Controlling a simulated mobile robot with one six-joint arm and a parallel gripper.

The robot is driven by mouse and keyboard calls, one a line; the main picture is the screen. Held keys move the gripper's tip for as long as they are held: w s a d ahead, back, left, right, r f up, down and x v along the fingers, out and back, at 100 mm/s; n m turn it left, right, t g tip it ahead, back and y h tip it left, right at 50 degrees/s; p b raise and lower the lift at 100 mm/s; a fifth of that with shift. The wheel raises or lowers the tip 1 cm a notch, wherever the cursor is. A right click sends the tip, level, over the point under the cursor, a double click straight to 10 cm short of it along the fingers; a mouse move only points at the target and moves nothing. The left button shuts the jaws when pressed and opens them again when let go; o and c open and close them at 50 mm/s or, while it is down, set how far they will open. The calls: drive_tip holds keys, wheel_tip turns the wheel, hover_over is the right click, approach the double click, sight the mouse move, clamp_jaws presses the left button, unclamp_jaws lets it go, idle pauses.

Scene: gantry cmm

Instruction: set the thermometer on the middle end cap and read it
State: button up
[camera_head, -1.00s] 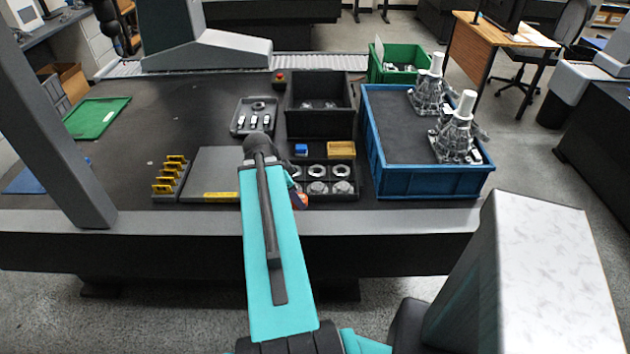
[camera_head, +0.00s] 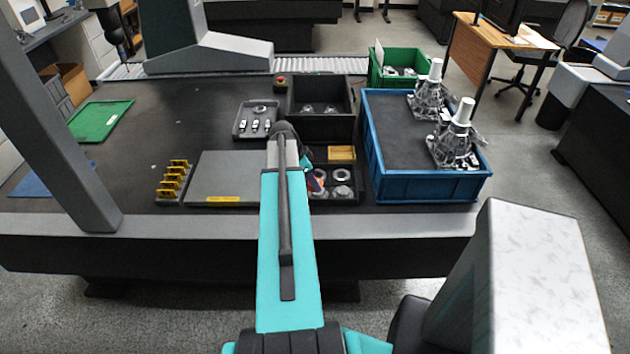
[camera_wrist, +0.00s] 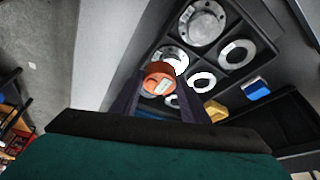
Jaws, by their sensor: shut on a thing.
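My gripper (camera_wrist: 159,88) is shut on the orange-red thermometer (camera_wrist: 158,70), which has a small pale display, in the wrist view. The thermometer is above the black part tray (camera_wrist: 222,70) and overlaps the lower edge of the middle silver end cap (camera_wrist: 172,54) in the picture. I cannot tell whether they touch. Another end cap (camera_wrist: 202,22) shows clearly above it. The third is mostly hidden by the thermometer and fingers in the wrist view, but shows in the head view (camera_head: 343,192). In the head view my arm hides much of the gripper and the tray's left side.
White rings (camera_wrist: 237,53) lie in the tray's other row. A grey plate (camera_head: 230,178) lies left, and a blue crate (camera_head: 425,188) with metal assemblies stands right. The table's left middle is mostly clear.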

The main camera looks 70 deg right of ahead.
drive_tip(key=shift+d+f+p, duration=0.1)
drive_tip(key=shift+d+p, duration=0.25)
drive_tip(key=shift+d, duration=1.15)
drive_tip(key=shift+f, duration=0.1)
drive_tip(key=shift+f+p, duration=0.9)
drive_tip(key=shift+f, duration=0.8)
drive_tip(key=shift+s+f, duration=0.1)
drive_tip(key=o, duration=1.2)
drive_tip(key=shift+r, duration=0.2)
drive_tip(key=shift+b+v, duration=2)
drive_tip(key=shift+v, duration=3.95)
drive_tip(key=shift+a, duration=0.1)
